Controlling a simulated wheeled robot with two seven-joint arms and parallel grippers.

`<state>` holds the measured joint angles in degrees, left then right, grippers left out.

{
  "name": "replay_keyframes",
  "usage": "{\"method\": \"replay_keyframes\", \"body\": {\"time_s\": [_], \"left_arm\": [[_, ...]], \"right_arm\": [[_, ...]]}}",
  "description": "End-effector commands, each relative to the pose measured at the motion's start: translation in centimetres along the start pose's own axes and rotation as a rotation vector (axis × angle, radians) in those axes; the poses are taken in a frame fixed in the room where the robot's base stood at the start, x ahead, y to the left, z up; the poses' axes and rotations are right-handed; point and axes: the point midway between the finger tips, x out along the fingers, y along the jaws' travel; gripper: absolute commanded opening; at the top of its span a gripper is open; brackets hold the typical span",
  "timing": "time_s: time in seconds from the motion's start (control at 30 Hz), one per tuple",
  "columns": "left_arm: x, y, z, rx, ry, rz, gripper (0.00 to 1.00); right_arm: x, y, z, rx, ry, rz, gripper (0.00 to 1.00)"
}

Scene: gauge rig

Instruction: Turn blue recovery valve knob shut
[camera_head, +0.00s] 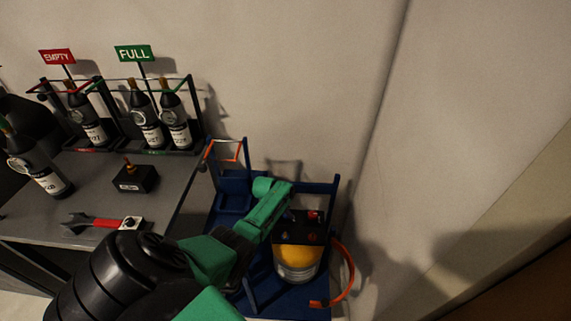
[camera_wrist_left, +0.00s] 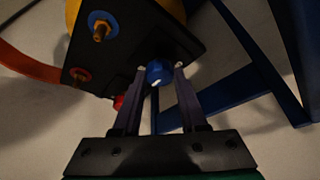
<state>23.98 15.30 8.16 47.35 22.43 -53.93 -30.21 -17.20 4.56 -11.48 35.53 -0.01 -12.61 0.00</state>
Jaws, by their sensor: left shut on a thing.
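The blue recovery valve knob (camera_wrist_left: 158,73) sits at the edge of a black manifold block (camera_wrist_left: 130,45) in the left wrist view. My left gripper (camera_wrist_left: 160,72) has one finger on each side of the knob and is shut on it. In the head view the left gripper (camera_head: 287,213) reaches down at the left side of the black block (camera_head: 300,228), and the knob is too small to make out there. A red knob (camera_wrist_left: 118,102) shows at the block's lower edge. My right gripper is not in view.
The block sits above a yellow tank (camera_head: 298,256) on a blue cart (camera_head: 328,190), with an orange-red hose (camera_head: 347,272) on the right. A grey bench (camera_head: 95,190) at left holds bottles in racks, a black box (camera_head: 135,180) and a red-handled tool (camera_head: 95,223).

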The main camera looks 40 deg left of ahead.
Motion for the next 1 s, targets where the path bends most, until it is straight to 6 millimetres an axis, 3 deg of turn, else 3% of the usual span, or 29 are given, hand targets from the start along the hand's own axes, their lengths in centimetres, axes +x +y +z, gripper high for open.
{"method": "replay_keyframes", "body": {"time_s": [0.4, 0.43, 0.5, 0.83, 1.0], "left_arm": [[0.1, 0.1, 0.1, 0.01, -0.004, 0.005, 0.0], [0.1, 0.1, 0.2, 0.01, -0.004, 0.005, 0.46], [0.1, 0.1, 0.1, 0.01, -0.004, 0.004, 0.72], [-0.2, 0.0, 0.0, 0.008, -0.001, 0.003, 0.72], [-2.8, 0.0, -0.2, 0.008, -0.001, 0.003, 0.72]], "right_arm": [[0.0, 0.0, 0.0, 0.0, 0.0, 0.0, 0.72], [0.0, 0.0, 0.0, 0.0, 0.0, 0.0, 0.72], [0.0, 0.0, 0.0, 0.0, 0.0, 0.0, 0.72], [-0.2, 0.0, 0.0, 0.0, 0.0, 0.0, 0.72], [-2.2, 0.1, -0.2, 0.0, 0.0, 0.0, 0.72]]}}
